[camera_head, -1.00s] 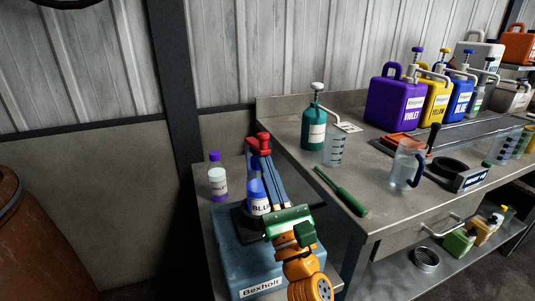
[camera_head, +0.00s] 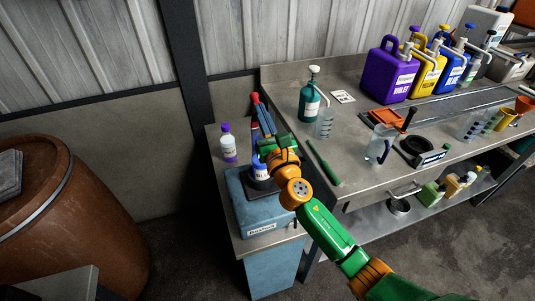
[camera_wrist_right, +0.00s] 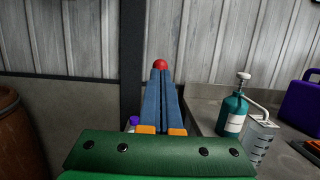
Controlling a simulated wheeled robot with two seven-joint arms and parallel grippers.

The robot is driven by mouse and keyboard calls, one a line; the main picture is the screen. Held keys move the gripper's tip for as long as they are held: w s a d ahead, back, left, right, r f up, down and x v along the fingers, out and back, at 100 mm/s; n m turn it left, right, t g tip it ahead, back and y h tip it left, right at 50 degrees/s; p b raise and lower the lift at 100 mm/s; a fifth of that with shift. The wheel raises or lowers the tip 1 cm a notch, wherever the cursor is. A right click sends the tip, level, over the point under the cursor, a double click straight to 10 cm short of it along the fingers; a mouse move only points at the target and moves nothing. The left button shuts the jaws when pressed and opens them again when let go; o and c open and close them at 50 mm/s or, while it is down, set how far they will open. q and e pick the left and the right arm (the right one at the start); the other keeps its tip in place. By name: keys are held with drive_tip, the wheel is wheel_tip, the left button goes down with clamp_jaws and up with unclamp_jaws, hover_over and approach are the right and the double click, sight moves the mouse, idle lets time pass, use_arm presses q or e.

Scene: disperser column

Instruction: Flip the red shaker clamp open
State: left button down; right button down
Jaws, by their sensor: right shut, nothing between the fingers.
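The shaker is a blue box (camera_head: 262,212) labelled Bexholt on the left bench, with a dark platform on top. A bottle with a blue label (camera_head: 259,172) stands on it, partly hidden by my right gripper. The red clamp (camera_head: 254,99) shows as a near-upright red piece behind and left of my fingers; its lower part is mostly hidden. My right gripper (camera_head: 263,107) is shut and empty, with its blue fingers pointing up and away beside the clamp. In the right wrist view a red knob (camera_wrist_right: 160,64) shows just beyond the fingertips; contact cannot be told. My left gripper is not in view.
A purple-capped bottle (camera_head: 228,146) stands left of the shaker. Right of it are a teal pump bottle (camera_head: 310,105), a clear beaker (camera_head: 324,123) and a green screwdriver-like tool (camera_head: 323,162) on the higher bench. A rusty barrel (camera_head: 85,215) stands at the left.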

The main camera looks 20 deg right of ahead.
sight(255, 96)
drive_tip(key=shift+r+x, duration=0.2)
drive_tip(key=shift+x, duration=0.8)
drive_tip(key=shift+r+x, duration=0.15)
drive_tip(key=shift+x, duration=0.85)
drive_tip(key=shift+r+x, duration=0.2)
drive_tip(key=shift+x, duration=0.85)
drive_tip(key=shift+s, duration=0.15)
